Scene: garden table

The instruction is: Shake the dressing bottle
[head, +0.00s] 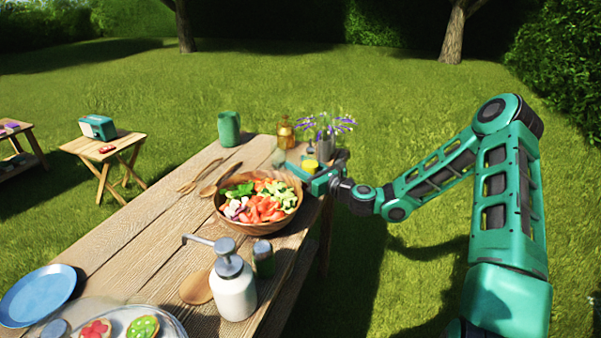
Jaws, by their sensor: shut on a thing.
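My gripper (308,172) is at the far right edge of the wooden table, just behind the salad bowl. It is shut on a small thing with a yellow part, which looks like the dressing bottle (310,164). The bottle looks about upright. Its lower part is hidden by my gripper, and I cannot tell whether it touches the table.
A wooden salad bowl (232,222) stands just in front of my gripper. A white pump bottle (234,294) and a dark jar (263,260) stand nearer. Behind are an amber bottle (285,135), purple flowers (326,124) and a green container (229,129). The table's left side (130,235) has free room.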

